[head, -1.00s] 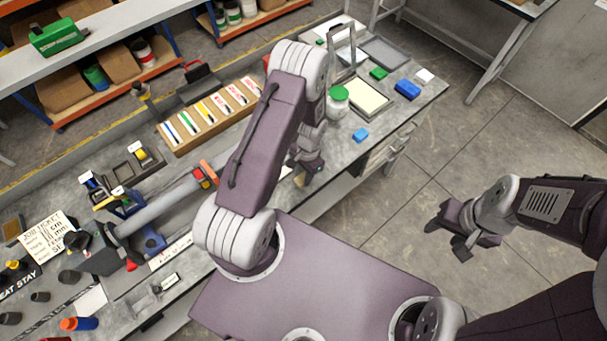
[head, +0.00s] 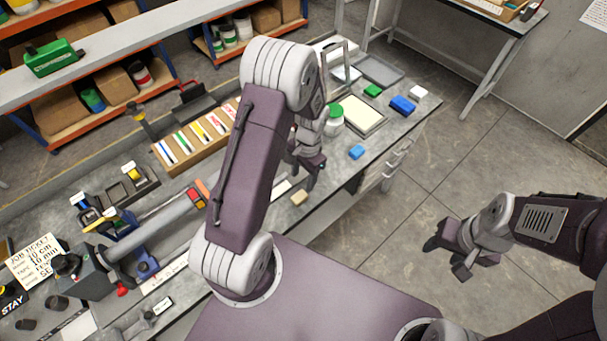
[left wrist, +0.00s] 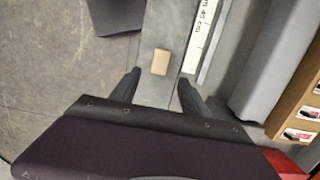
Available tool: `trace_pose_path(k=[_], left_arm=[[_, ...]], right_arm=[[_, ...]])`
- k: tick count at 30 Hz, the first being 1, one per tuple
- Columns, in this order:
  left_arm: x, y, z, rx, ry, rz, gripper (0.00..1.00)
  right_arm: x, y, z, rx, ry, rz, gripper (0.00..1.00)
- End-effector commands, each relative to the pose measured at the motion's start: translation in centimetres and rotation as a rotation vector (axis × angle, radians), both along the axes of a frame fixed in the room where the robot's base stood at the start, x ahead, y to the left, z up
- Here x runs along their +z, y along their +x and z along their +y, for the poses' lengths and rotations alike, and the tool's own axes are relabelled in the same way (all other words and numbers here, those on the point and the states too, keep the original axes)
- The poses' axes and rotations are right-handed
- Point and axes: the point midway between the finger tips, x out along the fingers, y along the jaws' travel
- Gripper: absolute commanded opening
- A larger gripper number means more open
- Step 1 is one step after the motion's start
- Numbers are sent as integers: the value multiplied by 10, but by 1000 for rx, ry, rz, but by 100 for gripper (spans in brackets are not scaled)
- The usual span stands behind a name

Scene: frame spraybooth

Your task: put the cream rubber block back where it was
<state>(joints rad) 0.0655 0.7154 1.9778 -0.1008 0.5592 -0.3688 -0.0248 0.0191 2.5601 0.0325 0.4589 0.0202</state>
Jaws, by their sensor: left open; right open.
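The cream rubber block (head: 299,197) lies on the grey bench near its front edge, just right of my left forearm. In the left wrist view the block (left wrist: 161,62) lies flat on a grey strip of bench, beyond and between the fingertips and apart from them. My left gripper (head: 308,178) is over the bench, slightly beyond the block, open and empty; its two dark fingers (left wrist: 160,82) show in the wrist view. My right gripper (head: 448,258) is open and empty over the floor at the right.
A white ruler strip (left wrist: 203,38) lies beside the block. A wooden rack of labelled markers (head: 190,140) is behind.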

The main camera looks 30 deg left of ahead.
Motion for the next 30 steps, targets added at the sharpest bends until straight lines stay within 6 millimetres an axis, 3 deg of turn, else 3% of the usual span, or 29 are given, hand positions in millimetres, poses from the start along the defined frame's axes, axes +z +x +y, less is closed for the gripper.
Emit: trace_pose_path(k=[3, 11, 16, 21, 24, 30], left_arm=[[16, 3, -1, -2, 0, -2, 54], [31, 0, -4, 14, -1, -9, 54], [78, -41, -26, 194, -19, -117, 54], [101, -86, -41, 369, -52, -201, 54], [104, -97, -43, 413, -60, -219, 54], [104, -98, -43, 418, -61, -220, 54]], right_arm=[[-4, 0, 0, 0, 0, 0, 49], [-4, 0, 0, 0, 0, 0, 49], [-4, 0, 0, 0, 0, 0, 49], [-4, 0, 0, 0, 0, 0, 49], [-4, 0, 0, 0, 0, 0, 49], [-4, 0, 0, 0, 0, 0, 49]])
